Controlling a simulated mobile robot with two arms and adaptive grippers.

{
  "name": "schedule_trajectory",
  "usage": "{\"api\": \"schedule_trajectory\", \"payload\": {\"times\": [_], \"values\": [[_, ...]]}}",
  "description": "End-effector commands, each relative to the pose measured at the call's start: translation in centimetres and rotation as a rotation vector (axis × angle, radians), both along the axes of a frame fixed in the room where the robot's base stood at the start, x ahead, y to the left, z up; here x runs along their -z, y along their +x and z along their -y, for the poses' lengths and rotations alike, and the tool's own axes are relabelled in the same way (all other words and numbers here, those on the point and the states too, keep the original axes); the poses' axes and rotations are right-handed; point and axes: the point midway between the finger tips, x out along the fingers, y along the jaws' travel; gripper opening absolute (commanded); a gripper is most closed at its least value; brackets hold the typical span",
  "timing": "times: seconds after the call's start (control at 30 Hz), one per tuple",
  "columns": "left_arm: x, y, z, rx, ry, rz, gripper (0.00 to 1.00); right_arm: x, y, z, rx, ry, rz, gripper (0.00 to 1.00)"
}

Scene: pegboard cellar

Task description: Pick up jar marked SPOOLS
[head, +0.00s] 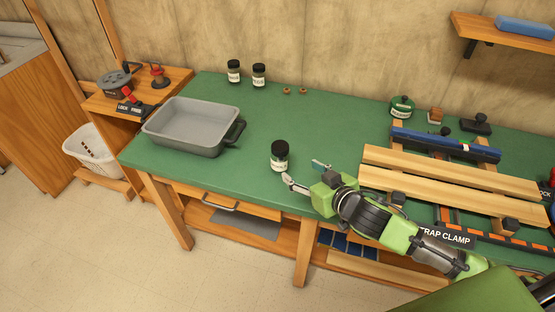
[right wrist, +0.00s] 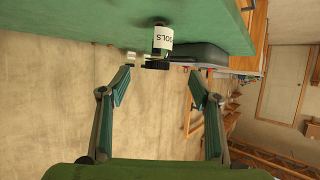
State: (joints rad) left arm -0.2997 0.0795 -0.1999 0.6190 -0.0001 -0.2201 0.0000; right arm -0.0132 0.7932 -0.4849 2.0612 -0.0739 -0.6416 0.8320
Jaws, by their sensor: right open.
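The jar marked SPOOLS (head: 279,158) has a black lid and a white label, and stands upright near the front edge of the green bench. In the right wrist view, which looks upside down, the same jar (right wrist: 162,38) shows label letters ending in "OLS". My right gripper (head: 303,173) is open and empty, just to the right of the jar and apart from it. In the right wrist view its two fingers (right wrist: 160,85) are spread wide, with the jar ahead between them. My left gripper is not in view.
Two similar jars (head: 234,71) (head: 259,76) stand at the back of the bench. A grey pan (head: 193,125) lies to the left. Wooden boards with clamps (head: 450,185) cover the right side. The green surface (head: 320,120) behind the jar is clear.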

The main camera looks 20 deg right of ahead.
Motion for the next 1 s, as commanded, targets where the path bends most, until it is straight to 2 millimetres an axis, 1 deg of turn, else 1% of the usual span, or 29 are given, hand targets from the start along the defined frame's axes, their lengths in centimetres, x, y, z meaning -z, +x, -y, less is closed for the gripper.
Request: {"api": "schedule_trajectory", "payload": {"times": [0.03, 0.17, 0.27, 0.5, 0.6, 0.8, 0.93, 1.0], "values": [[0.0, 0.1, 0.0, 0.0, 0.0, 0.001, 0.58, -0.6, 0.6, 0.3, -0.011, 0.003, 0.018, 0.57], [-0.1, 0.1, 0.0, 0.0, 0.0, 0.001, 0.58, -1.1, 1.4, 0.3, -0.024, 0.02, 0.034, 0.57], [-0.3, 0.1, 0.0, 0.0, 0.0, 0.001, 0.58, -0.8, 2.5, 0.0, -0.022, 0.023, 0.037, 0.57], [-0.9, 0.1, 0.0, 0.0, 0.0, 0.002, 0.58, 0.7, 6.2, -0.9, -0.023, 0.022, 0.036, 0.57], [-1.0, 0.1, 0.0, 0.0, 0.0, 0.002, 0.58, 1.4, 7.4, -1.2, -0.022, 0.021, 0.035, 0.57], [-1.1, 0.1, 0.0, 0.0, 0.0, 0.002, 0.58, 2.0, 8.7, -1.5, -0.024, 0.02, 0.034, 0.57], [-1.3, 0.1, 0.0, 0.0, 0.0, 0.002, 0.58, 2.1, 9.2, -1.6, -0.024, 0.02, 0.034, 0.57], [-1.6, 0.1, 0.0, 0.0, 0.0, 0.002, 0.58, 2.1, 9.8, -1.7, -0.024, 0.021, 0.034, 0.57]]}}
